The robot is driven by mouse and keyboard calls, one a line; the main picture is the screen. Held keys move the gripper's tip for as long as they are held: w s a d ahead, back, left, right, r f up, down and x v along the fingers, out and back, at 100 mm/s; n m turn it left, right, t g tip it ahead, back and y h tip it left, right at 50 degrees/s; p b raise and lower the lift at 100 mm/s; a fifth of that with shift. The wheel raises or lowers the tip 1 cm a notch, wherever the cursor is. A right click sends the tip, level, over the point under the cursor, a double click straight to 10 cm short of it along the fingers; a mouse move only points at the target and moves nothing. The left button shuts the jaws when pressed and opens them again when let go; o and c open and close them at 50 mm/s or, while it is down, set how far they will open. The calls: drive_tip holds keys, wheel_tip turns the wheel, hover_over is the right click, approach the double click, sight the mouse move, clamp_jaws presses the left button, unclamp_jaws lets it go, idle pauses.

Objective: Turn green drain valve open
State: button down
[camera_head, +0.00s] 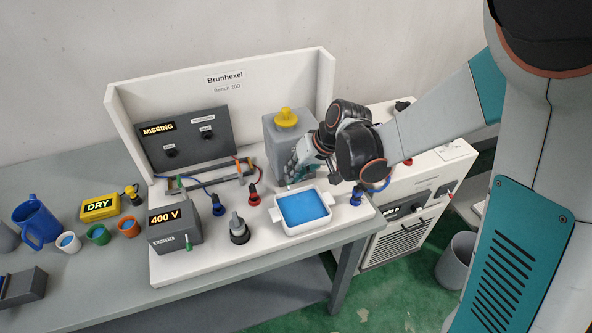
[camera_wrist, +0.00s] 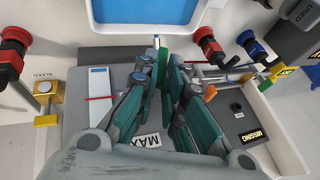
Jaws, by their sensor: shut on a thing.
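The grey tank (camera_head: 277,140) with a yellow cap (camera_head: 286,118) stands at the back right of the white bench unit. My gripper (camera_head: 301,167) is in front of the tank, low down near its base, and hides much of its right side. In the wrist view my gripper (camera_wrist: 168,72) has its two teal fingers close together around the small green drain valve handle (camera_wrist: 163,66). The fingers are shut on it. Part of the handle is hidden between the fingers, and I cannot tell how far it is turned.
A white tray (camera_head: 276,215) of blue liquid sits just in front of my gripper. Red connectors (camera_head: 253,195) and a 400 V box (camera_head: 175,238) stand left of it. A brass bleed fitting (camera_wrist: 47,99) and a red knob (camera_wrist: 10,55) flank the wrist view's left side.

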drive_tip(key=shift+s+a+r+n+t+h, duration=0.15)
drive_tip(key=shift+a+h, duration=0.15)
drive_tip(key=shift+h, duration=0.35)
drive_tip(key=shift+a+f+n+t+h, duration=0.1)
drive_tip(key=shift+a+h, duration=0.2)
drive_tip(key=shift+h, duration=0.4)
drive_tip(key=shift+s+a+r+n+t+h, duration=0.15)
drive_tip(key=shift+a+h, duration=0.15)
drive_tip(key=shift+h, duration=0.35)
drive_tip(key=shift+f, duration=0.1)
drive_tip(key=c, duration=1.7)
unclamp_jaws()
